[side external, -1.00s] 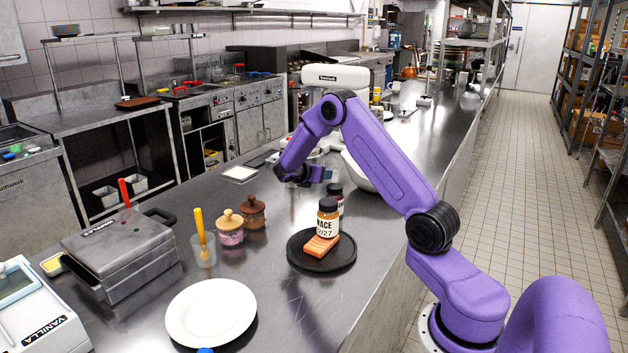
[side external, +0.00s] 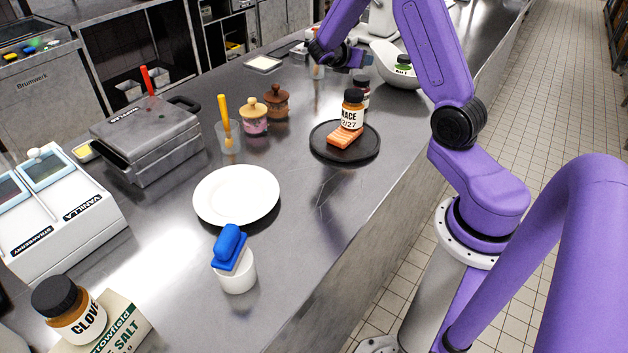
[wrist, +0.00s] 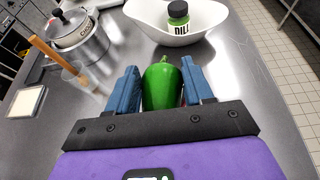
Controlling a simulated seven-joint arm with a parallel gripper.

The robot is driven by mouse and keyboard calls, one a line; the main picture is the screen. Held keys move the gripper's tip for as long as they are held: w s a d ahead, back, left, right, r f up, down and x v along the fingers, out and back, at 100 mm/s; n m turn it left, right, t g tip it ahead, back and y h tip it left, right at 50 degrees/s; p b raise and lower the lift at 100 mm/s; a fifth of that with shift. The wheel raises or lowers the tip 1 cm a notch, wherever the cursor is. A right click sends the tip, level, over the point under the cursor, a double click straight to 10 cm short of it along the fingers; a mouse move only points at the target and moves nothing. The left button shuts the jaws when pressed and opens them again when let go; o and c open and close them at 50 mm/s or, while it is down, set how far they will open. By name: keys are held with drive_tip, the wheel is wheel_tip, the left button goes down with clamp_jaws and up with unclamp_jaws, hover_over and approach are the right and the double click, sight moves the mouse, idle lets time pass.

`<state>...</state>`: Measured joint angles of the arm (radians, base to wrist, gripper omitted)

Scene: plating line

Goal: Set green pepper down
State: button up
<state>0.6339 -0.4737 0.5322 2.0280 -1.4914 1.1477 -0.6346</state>
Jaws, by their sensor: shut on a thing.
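A glossy green pepper (wrist: 162,88) sits between the two blue fingers of my gripper (wrist: 162,74) in the wrist view, with a finger against each side. The gripper is shut on it. In the side view my gripper (side external: 360,57) is low over the far part of the steel counter (side external: 290,180), beyond the black plate. The pepper cannot be made out there. Its underside is hidden, so I cannot tell whether it touches the counter.
A white bowl (wrist: 152,28) with a DILL jar (wrist: 178,14) lies ahead. A pot (wrist: 75,32) and a cup with a wooden handle (wrist: 76,74) stand left. The black plate (side external: 372,148) carries a salmon piece and MACE jar (side external: 352,110). A white plate (side external: 237,196) is nearer.

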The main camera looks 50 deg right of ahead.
drive_tip(key=r, duration=0.3)
drive_tip(key=shift+w+a+r, duration=0.1)
drive_tip(key=shift+a+r, duration=0.15)
drive_tip(key=shift+r, duration=0.15)
drive_tip(key=w+a+n+t, duration=0.2)
drive_tip(key=a, duration=1.3)
drive_tip(key=n+t+y, duration=0.2)
drive_tip(key=n+t, duration=0.2)
hover_over(310, 227)
wheel_tip(310, 227, down, 9)
drive_tip(key=shift+t, duration=0.3)
drive_tip(key=shift+f, duration=4.5)
drive_tip(key=shift+f, duration=0.1)
drive_tip(key=o, duration=1)
